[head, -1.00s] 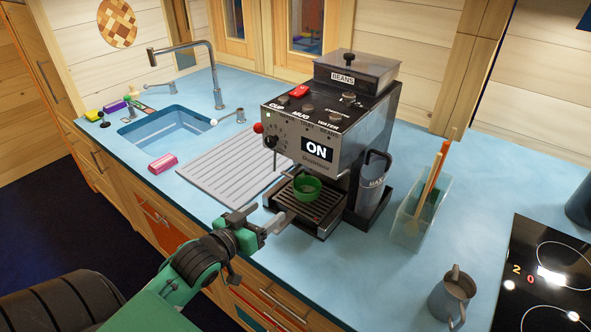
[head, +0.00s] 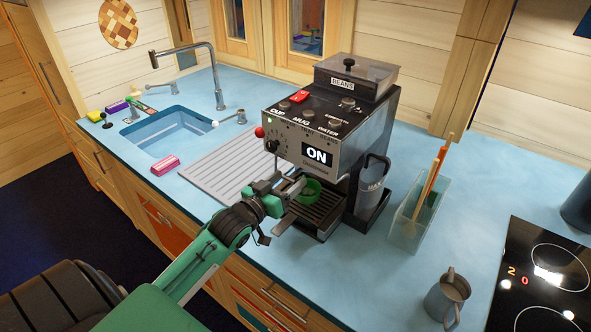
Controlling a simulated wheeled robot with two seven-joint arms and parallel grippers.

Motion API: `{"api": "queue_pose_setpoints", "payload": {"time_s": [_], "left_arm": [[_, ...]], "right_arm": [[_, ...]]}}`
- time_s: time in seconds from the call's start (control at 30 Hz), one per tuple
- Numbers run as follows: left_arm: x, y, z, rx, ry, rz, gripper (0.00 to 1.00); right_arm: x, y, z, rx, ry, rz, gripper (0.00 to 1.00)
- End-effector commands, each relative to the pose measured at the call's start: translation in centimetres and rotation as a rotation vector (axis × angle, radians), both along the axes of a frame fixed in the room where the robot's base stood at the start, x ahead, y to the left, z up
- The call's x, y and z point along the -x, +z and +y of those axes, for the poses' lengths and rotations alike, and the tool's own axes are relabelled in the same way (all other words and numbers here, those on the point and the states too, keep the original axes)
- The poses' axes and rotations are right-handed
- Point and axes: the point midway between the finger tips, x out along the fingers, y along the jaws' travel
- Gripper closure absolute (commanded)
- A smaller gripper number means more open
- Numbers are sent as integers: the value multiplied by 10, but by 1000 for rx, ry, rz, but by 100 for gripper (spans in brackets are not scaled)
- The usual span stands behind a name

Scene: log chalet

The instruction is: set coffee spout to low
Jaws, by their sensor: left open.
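The coffee machine (head: 318,128) stands on the blue counter, with a lit "ON" display and a black knob on its front. A red ball (head: 259,132) sticks out at its left side. A green cup (head: 309,191) sits on the drip tray (head: 324,214) under the machine's front. My left gripper (head: 291,189) is open, just left of the cup and in front of the tray's left part. It partly covers the cup's left side; I cannot tell whether they touch. The spout above the cup is not clearly made out, so I cannot tell its height. My right gripper is out of view.
A ribbed draining board (head: 215,171) and a sink (head: 165,130) lie to the left. A water tank (head: 371,180) stands at the machine's right. A clear utensil holder (head: 408,222), a grey jug (head: 447,298) and a black hob (head: 545,270) are further right.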

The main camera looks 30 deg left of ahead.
Motion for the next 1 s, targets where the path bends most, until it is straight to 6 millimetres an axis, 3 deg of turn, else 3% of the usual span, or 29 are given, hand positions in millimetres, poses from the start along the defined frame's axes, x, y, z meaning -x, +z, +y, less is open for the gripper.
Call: {"api": "queue_pose_setpoints", "payload": {"time_s": [0.3,0.7,0.73,1.0], "left_arm": [[-37,1,-3,0,0,0,34],[-42,0,-4,-1,-1,1,34],[-42,0,-4,-1,-1,1,36],[-42,0,-4,0,-1,0,86]], "right_arm": [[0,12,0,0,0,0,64],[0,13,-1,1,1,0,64],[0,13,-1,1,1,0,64],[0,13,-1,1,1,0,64]]}}
